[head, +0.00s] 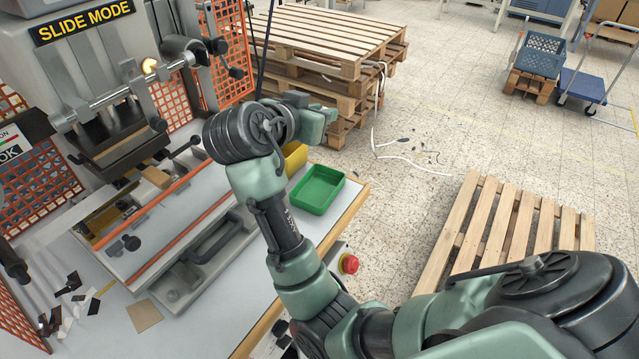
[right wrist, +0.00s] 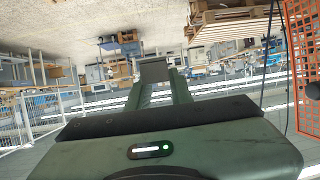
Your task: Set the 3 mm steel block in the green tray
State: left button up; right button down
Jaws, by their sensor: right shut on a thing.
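The green tray (head: 318,188) lies on the right part of the machine's table in the head view, and its visible inside looks empty. My right gripper (head: 322,116) is above and beyond the tray, pointing to the right, away from the press. In the right wrist view, my right gripper (right wrist: 156,88) has its fingers closed on a small flat grey block (right wrist: 153,70) at the tips, which looks like the steel block. Its thickness cannot be read. In the head view the block is not clearly visible. My left gripper is not in view.
A yellow tray (head: 295,158) sits behind the green one, partly hidden by my right arm. The stamping press (head: 110,90) stands at left. A red button (head: 348,264) is by the table's front edge. Stacked wooden pallets (head: 325,40) stand beyond; another pallet (head: 500,235) lies at right.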

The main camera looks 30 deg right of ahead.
jog(key=f+p, duration=0.1)
jog(key=f, duration=0.5)
jog(key=f+p, duration=0.1)
jog(key=f, duration=0.6)
jog(key=shift+w+d+f, duration=0.1)
jog(key=shift+w+f, duration=0.1)
jog(key=shift+f, duration=0.35)
notch_tip(320, 180, down, 3)
jog(key=shift+f+p, duration=0.2)
jog(key=shift+p, duration=0.1)
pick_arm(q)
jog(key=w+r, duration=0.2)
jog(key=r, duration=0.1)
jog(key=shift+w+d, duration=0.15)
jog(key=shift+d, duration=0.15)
pick_arm(e)
jog(key=shift+f, duration=0.35)
jog(key=c, duration=1.7)
grip_release()
jog(key=shift+f, duration=0.15)
jog(key=shift+o, duration=0.9)
